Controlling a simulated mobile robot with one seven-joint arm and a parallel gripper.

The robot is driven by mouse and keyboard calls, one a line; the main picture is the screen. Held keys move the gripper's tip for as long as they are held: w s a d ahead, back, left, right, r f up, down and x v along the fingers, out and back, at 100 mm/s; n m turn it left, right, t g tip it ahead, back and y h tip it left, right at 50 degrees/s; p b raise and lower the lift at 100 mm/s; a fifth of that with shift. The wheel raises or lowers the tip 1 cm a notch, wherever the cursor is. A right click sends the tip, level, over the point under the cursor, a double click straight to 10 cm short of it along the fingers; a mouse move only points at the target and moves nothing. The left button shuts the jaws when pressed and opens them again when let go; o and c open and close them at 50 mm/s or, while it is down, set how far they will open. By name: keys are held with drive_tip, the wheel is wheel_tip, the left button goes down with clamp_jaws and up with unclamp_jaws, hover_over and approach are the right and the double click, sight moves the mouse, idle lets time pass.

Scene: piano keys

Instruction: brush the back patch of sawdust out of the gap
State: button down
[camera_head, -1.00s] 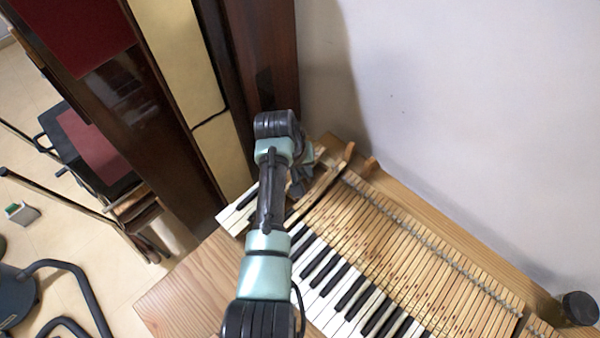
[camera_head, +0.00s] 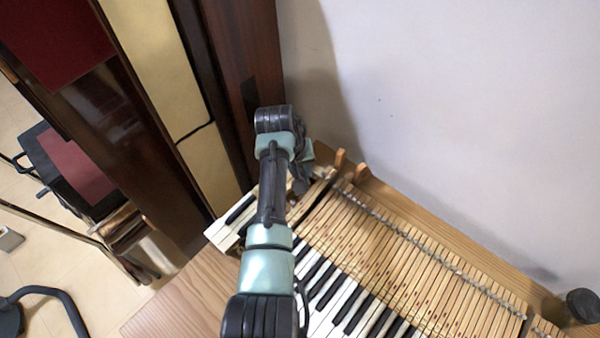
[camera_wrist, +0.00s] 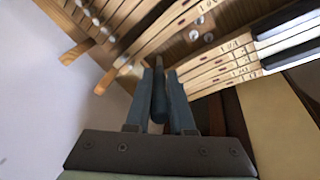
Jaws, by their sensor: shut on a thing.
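My gripper (camera_wrist: 161,84) is shut on a dark, slim brush handle (camera_wrist: 158,103), held upright between its fingers in the wrist view. Its tip points at the gap (camera_wrist: 222,22) in the key row, where bare wood and several pale round spots show. I cannot tell whether the brush touches the wood. No patch of sawdust can be made out clearly in either view. In the head view my arm covers much of the gap, and my gripper (camera_head: 304,172) shows only partly behind the wrist, over the far left end of the keyboard.
Wooden key sticks (camera_wrist: 215,68) border the gap on the right, and another stick (camera_wrist: 135,57) on the left. The key row (camera_head: 400,255) runs to the lower right. A white wall (camera_head: 450,110) stands behind, and a dark wooden panel (camera_head: 240,60) rises at the left.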

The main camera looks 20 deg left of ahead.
drive_tip(key=shift+r, duration=0.1)
wheel_tip(320, 180, up, 8)
drive_tip(key=p, duration=0.7)
drive_tip(key=shift+f, duration=0.25)
